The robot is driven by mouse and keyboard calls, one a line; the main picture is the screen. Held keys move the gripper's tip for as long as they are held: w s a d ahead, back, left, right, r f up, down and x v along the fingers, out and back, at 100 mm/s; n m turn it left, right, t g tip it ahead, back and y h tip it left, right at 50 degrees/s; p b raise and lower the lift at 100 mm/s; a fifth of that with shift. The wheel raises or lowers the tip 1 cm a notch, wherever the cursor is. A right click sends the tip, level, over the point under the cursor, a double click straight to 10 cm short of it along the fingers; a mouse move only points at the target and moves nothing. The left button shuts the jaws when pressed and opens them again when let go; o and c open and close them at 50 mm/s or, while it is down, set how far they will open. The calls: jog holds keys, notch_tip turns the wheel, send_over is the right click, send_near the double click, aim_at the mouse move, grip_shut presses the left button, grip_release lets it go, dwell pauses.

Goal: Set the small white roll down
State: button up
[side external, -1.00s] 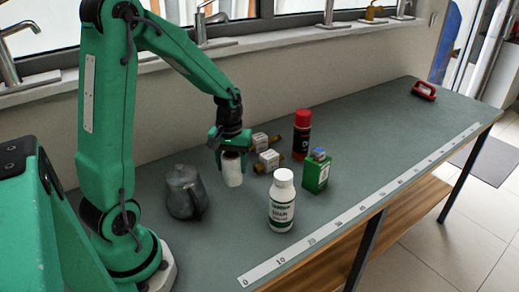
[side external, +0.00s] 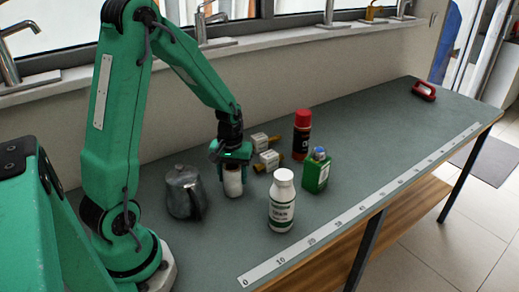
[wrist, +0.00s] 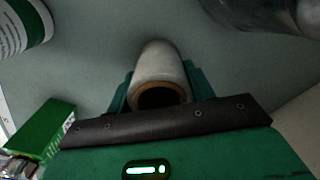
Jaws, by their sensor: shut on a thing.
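The small white roll (side external: 233,184) is upright between the fingers of my gripper (side external: 231,166) in the side view. My gripper is shut on it from above. The roll's lower end is at or very close to the grey-green bench top; I cannot tell whether it touches. In the wrist view the roll (wrist: 158,75) shows its white side and brown open core, with a green finger on each side of it.
A grey metal jug (side external: 183,192) stands close left of the roll. A white bottle (side external: 282,203), a green can (side external: 316,172), a red bottle (side external: 301,135) and small boxes (side external: 268,158) stand to the right. The bench's far right is mostly clear, with a red-handled object (side external: 424,91).

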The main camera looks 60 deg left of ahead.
jog(key=o, duration=1)
jog(key=shift+o, duration=0.2)
notch_tip(320, 180, up, 12)
jog(key=shift+d+r, duration=0.1)
jog(key=shift+r, duration=0.05)
dwell(0.5)
jog(key=s+d+r+m+t, duration=0.5)
jog(key=s+d+r+m, duration=0.3)
jog(key=d, duration=0.4)
jog(key=s+m, duration=0.1)
jog(key=s, duration=0.1)
jog(key=shift+s+d+r+t, duration=0.2)
jog(key=shift+s+d+t, duration=0.1)
jog(key=shift+d, duration=0.1)
